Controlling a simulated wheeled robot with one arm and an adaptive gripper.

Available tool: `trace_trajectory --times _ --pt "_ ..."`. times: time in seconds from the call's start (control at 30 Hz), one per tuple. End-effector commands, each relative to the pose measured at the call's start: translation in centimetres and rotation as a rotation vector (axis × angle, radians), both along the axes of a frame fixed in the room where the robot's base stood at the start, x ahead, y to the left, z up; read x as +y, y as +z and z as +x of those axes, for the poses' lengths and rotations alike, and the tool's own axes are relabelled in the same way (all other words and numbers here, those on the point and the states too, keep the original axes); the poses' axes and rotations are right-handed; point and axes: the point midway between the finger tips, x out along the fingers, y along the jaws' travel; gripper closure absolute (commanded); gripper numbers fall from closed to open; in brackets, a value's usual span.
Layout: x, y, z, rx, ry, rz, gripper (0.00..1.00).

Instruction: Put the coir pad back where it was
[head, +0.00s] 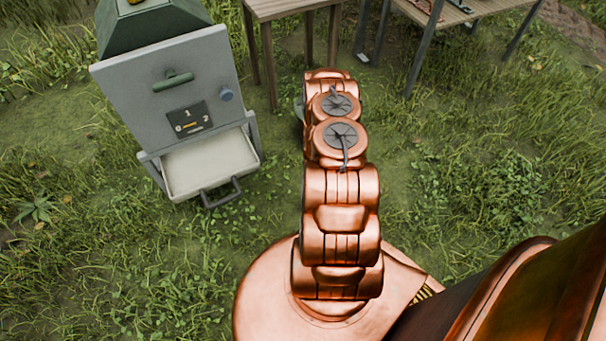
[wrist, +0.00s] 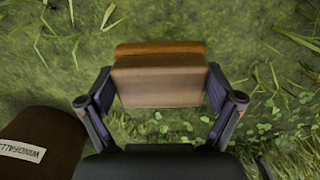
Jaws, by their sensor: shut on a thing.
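A brown block-shaped piece (wrist: 158,88), which looks like the coir pad, sits between the two fingers of my gripper (wrist: 160,76) in the wrist view. It has a lighter orange-brown strip along its far edge. The fingers are closed on its left and right sides. Grass shows below and around it. In the head view my own arm hides the gripper and the pad.
A grey cabinet (head: 165,75) stands at left with its lower drawer (head: 210,160) pulled open and seemingly empty. A wooden table (head: 290,8) and a slatted stand (head: 455,12) are behind. A brown container labelled WINDFALL (wrist: 40,140) is at the wrist view's lower left. Grass is open at right.

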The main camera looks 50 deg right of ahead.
Motion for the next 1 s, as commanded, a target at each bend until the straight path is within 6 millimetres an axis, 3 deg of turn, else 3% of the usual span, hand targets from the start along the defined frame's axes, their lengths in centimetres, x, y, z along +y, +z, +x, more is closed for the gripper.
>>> trace_trajectory --times 0.4,0.8,1.0 --pt "-1.8 -0.8 3.0 -0.002 -0.002 -0.002 0.42" --pt "-4.9 -1.2 9.4 -0.005 -0.004 -0.002 0.42" --pt "-5.9 -1.3 11.5 -0.004 -0.003 -0.002 0.42"
